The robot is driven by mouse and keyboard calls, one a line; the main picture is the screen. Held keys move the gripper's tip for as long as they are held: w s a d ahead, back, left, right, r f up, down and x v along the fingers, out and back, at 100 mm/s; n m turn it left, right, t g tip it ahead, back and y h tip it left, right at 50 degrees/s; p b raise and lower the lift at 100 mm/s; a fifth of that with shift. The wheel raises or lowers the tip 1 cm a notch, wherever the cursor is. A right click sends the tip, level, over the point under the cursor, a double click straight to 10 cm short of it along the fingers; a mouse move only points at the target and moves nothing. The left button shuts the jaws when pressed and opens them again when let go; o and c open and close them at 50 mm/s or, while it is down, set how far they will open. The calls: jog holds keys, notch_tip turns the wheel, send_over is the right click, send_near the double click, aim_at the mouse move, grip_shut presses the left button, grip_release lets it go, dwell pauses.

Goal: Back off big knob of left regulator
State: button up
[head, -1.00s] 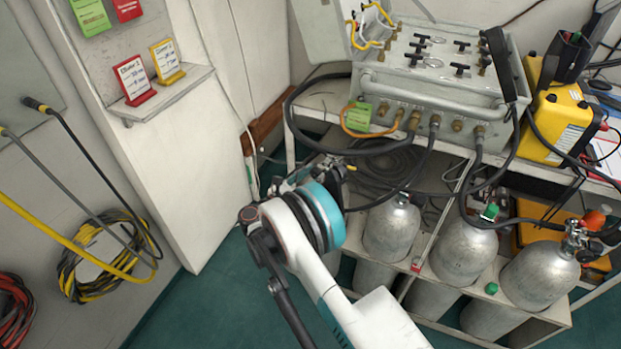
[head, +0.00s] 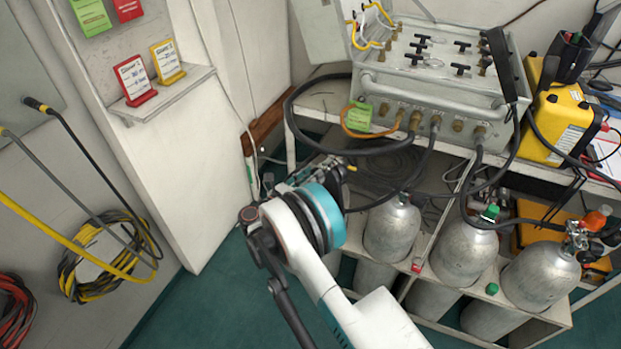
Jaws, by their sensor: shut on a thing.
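The grey air panel box (head: 440,93) stands on the bench at the upper right, with black T-shaped handles (head: 416,55) on its top face. No part there can be clearly told as the left regulator's big knob. My gripper (head: 335,170) is left of and below the panel, clear of these handles, beside the left silver cylinder (head: 392,230). It is mostly hidden behind my wrist. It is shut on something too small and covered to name. A small yellow tip shows at its right end.
Black hoses (head: 300,120) loop from the panel's front fittings down past my gripper and to the cylinders. A yellow case (head: 562,125) stands right of the panel. A white wall column (head: 190,150) rises at left. Green floor is open at the lower left.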

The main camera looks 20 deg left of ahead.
dwell(0.3)
jog(key=o, duration=1.1)
jog(key=v, duration=1.2)
